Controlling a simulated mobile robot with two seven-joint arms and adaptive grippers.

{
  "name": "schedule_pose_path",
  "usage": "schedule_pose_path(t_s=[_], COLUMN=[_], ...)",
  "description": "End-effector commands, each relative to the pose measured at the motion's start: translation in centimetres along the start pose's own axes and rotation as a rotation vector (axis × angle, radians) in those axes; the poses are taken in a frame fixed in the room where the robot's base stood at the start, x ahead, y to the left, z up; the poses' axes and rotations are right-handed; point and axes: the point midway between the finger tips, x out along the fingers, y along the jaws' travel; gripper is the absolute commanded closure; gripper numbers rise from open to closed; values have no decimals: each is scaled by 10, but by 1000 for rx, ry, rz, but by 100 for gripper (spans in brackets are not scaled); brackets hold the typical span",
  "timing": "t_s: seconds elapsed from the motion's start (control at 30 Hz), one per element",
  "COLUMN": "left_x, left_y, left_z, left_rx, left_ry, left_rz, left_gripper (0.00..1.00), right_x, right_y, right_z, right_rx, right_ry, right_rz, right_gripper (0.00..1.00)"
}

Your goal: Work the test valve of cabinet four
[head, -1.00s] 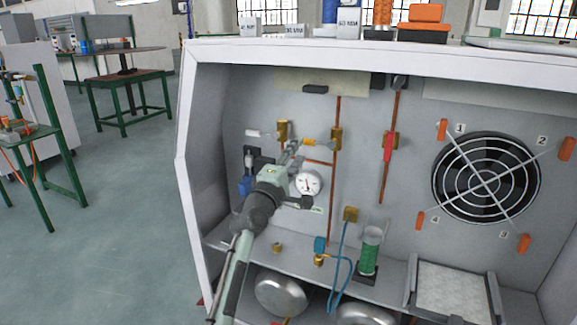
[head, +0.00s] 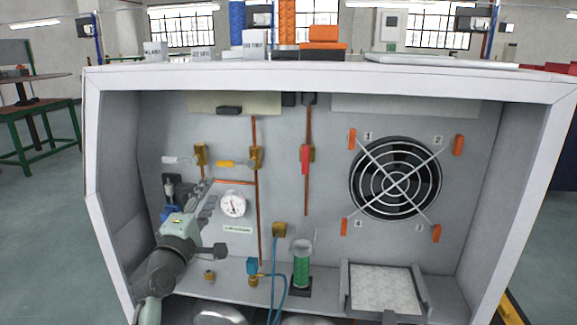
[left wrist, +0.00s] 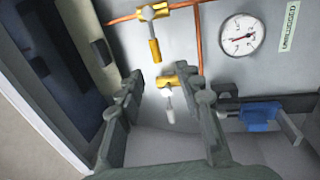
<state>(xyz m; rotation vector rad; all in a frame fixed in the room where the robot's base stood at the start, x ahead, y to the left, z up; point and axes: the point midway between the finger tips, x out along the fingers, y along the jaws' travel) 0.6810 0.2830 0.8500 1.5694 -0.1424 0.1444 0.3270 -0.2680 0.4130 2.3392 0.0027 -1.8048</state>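The open-fronted grey cabinet (head: 330,68) holds brass valves on its back panel. One has a white lever (head: 176,160) pointing left; beside it is one with a yellow lever (head: 228,164), and farther right one with a red lever (head: 305,160). I cannot tell which is the test valve. My left gripper (head: 207,190) is inside the cabinet, below the white-lever valve and left of the gauge (head: 232,204). In the left wrist view the gripper (left wrist: 170,90) is open, with the white lever (left wrist: 169,108) showing between its fingers, apparently untouched. My right gripper is out of view.
A fan (head: 395,180) with orange tabs is on the panel's right. Below stand a green cylinder (head: 302,268), a blue hose (head: 273,285) and a framed filter (head: 385,287). Left of the gripper is a blue-handled fitting (head: 170,213). Boxes stand on the cabinet top.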

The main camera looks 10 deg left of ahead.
Motion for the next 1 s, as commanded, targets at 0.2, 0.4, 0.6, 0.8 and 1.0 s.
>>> schedule_pose_path(t_s=[0.2, 0.4, 0.6, 0.8, 1.0], left_x=[-40, -132, -255, -370, -424], left_y=[-94, -216, -308, -354, -365], left_z=[28, 49, 46, 29, 17], left_rx=[296, 710, 1070, 1325, 1429], left_ry=[-128, -379, -699, -1021, -1190], left_rz=[-246, -574, -863, -1072, -1158], left_gripper=[64, 64, 64, 64, 64], right_x=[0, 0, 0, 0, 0], right_y=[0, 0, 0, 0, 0], right_z=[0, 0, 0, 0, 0], right_rx=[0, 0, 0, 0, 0], right_ry=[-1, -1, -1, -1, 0], right_rz=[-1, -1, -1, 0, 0], right_gripper=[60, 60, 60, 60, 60])
